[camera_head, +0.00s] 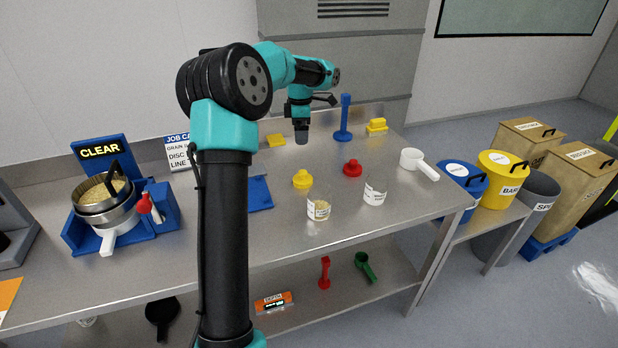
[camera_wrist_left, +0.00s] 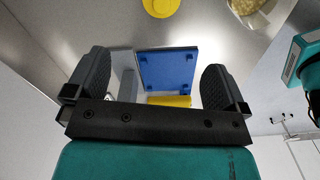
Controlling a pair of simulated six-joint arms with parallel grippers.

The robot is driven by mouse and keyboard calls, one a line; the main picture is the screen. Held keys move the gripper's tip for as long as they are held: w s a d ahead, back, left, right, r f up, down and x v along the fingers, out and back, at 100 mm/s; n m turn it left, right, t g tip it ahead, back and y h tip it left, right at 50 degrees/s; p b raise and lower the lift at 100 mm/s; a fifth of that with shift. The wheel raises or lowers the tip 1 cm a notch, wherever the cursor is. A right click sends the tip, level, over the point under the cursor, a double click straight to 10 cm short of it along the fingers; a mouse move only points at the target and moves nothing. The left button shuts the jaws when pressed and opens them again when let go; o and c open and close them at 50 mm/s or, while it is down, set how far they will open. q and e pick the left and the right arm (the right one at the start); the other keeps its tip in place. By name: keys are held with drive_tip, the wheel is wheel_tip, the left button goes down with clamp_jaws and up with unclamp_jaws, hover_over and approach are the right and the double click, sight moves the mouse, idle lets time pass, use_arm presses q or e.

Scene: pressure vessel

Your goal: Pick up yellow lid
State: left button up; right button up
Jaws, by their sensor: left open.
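The small round yellow lid (camera_head: 302,180) lies knob up on the steel table, left of a red lid (camera_head: 352,168). The yellow lid also shows at the top edge of the left wrist view (camera_wrist_left: 160,7), partly cut off. My left gripper (camera_head: 301,137) points down above the rear of the table, behind the yellow lid and apart from it. In the left wrist view its two fingers are spread wide (camera_wrist_left: 153,78), with nothing held between them. My right gripper is not in view.
Two labelled jars, one with grain (camera_head: 318,210) and one pale (camera_head: 375,193), stand in front of the lids. A blue mat (camera_head: 259,194) is to the left.

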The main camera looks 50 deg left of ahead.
sight(302, 171)
use_arm(q)
drive_tip(key=shift+f, duration=0.15)
wheel_tip(302, 171, down, 12)
drive_tip(key=shift+r, duration=0.1)
idle(0.4)
drive_tip(key=shift+f, duration=0.2)
drive_tip(key=shift+d+f, duration=0.1)
drive_tip(key=shift+f, duration=2.35)
drive_tip(key=c, duration=0.8)
